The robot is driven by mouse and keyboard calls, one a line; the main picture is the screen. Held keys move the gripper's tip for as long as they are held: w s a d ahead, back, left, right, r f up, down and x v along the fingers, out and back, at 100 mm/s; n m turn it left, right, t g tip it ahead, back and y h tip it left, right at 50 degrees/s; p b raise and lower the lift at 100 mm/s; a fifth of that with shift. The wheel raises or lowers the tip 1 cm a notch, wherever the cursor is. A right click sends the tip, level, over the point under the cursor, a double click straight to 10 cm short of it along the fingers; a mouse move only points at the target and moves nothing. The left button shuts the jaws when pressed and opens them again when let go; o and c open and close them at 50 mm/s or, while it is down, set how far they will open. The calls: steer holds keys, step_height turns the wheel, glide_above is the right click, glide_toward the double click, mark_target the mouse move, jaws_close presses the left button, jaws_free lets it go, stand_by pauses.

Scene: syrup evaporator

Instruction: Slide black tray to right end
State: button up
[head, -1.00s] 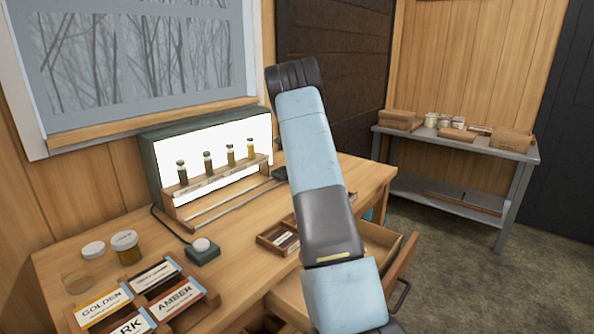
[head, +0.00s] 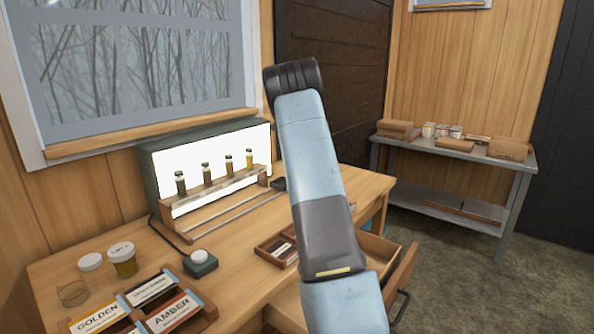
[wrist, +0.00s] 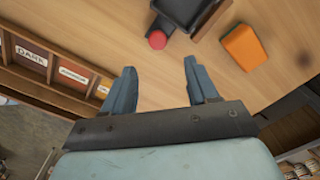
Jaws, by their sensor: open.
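In the wrist view a dark, flat tray-like thing (wrist: 183,10) lies on the wooden top at the upper edge, cut off by the frame. A red round knob (wrist: 157,40) shows at its lower left. My gripper (wrist: 159,68) is open and empty, its two blue-grey fingers apart, with the knob beyond the gap between the tips. In the head view my gripper is out of sight and my arm covers part of the desk. A small black piece (head: 278,184) sits by the right end of the rail; I cannot tell whether it is the tray.
An orange block (wrist: 243,47) lies right of the dark tray. A label rack (wrist: 60,75) is at left in the wrist view. In the head view, a lit box (head: 210,150) holds several vials; jars (head: 122,262) and an open drawer (head: 378,248) are nearby.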

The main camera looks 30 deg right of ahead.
steer(key=shift+r, duration=2.05)
